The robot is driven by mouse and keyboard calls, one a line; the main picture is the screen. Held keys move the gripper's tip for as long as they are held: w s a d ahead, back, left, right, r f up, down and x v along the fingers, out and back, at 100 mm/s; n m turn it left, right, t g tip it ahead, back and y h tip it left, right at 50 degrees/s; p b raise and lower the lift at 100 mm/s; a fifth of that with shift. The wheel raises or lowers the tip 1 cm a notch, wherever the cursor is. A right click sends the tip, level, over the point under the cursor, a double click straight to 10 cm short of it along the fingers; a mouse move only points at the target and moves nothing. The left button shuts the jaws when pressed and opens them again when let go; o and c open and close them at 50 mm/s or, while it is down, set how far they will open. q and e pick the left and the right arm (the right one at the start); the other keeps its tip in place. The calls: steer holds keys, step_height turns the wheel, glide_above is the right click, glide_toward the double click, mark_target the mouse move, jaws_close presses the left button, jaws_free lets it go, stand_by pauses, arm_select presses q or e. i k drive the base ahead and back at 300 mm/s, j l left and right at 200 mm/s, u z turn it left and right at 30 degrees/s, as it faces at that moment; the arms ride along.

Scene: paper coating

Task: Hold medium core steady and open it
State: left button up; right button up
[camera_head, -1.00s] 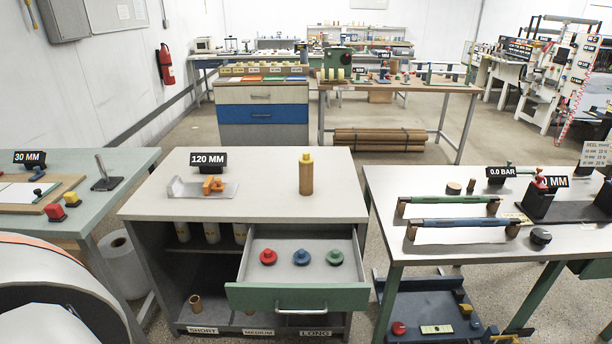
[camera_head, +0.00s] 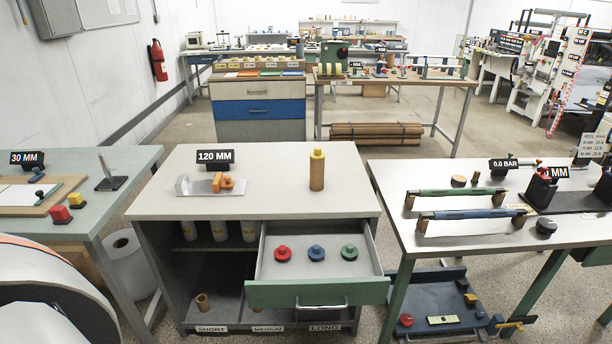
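A tan cylinder with a yellow cap (camera_head: 317,170) stands upright on the cabinet top (camera_head: 268,194), apart from other things; it may be the medium core, but no label on it is readable. A short brown tube (camera_head: 202,303) stands in the lower left of the cabinet above the SHORT label (camera_head: 212,329). The MEDIUM label (camera_head: 268,329) is at the base, and the space above it is partly hidden by the open drawer (camera_head: 318,294). Neither of my grippers can be made out in view, and nothing touches the capped cylinder.
The drawer juts forward, holding red (camera_head: 283,253), blue (camera_head: 316,253) and green (camera_head: 349,252) knobbed pieces. A metal fixture with orange clamps (camera_head: 212,185) sits left on the cabinet top. A right table (camera_head: 440,236) holds two bars. A blue tray (camera_head: 430,297) lies below it.

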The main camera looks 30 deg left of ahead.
mark_target(316, 166)
steer(key=k+j, duration=0.15)
steer(key=j, duration=0.2)
steer(key=k+j, duration=0.1)
steer(key=j, duration=0.3)
steer(key=k+j, duration=0.15)
steer(key=j, duration=0.2)
steer(key=k+j, duration=0.1)
steer(key=j, duration=0.3)
steer(key=k+j, duration=0.15)
steer(key=j, duration=0.2)
